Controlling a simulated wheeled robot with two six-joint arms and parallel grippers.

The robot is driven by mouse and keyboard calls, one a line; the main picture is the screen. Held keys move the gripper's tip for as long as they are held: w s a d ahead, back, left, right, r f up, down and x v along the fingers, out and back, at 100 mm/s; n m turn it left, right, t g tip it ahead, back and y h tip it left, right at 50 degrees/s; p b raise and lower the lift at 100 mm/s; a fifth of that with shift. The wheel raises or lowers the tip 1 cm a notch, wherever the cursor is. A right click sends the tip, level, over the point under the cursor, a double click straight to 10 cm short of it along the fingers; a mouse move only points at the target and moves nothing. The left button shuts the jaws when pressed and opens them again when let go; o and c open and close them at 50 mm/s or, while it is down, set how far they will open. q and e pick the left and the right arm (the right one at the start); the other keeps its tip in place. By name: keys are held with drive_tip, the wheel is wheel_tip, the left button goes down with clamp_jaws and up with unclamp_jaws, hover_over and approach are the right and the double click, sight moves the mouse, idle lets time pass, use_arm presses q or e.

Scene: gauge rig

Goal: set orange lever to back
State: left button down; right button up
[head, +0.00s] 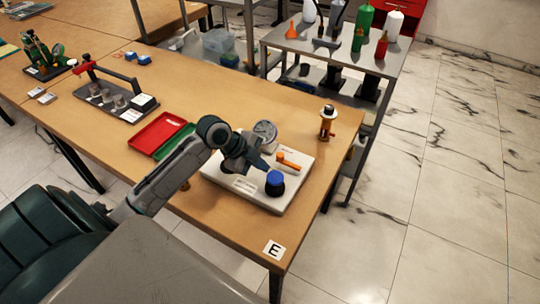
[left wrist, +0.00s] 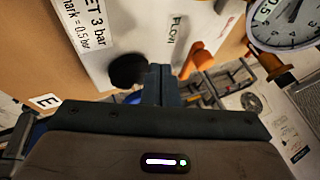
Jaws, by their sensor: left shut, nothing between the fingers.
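The orange lever (head: 290,161) sits on the white gauge rig board (head: 290,197), right of my left gripper in the head view. It lies slantwise there, its lower end to the right. My left gripper (head: 264,167) is over the board, between the gauge and the blue-topped knob (head: 275,178). Its fingers (left wrist: 161,84) are shut and empty; whether they touch anything I cannot tell. My right gripper is not in view.
The round gauge (head: 265,131) stands at the board's back. A dark round knob (left wrist: 128,70) is close left of the fingers. Red and green trays (head: 157,132) lie left. Bare tabletop lies by the E card (head: 274,249).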

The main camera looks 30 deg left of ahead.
use_arm(q)
drive_tip(key=shift+w+d+p, duration=0.2)
drive_tip(key=shift+w+p, duration=0.25)
drive_tip(key=shift+w, duration=1.5)
drive_tip(key=shift+w+a+m, duration=0.1)
drive_tip(key=shift+w+m, duration=0.05)
drive_tip(key=shift+m, duration=0.15)
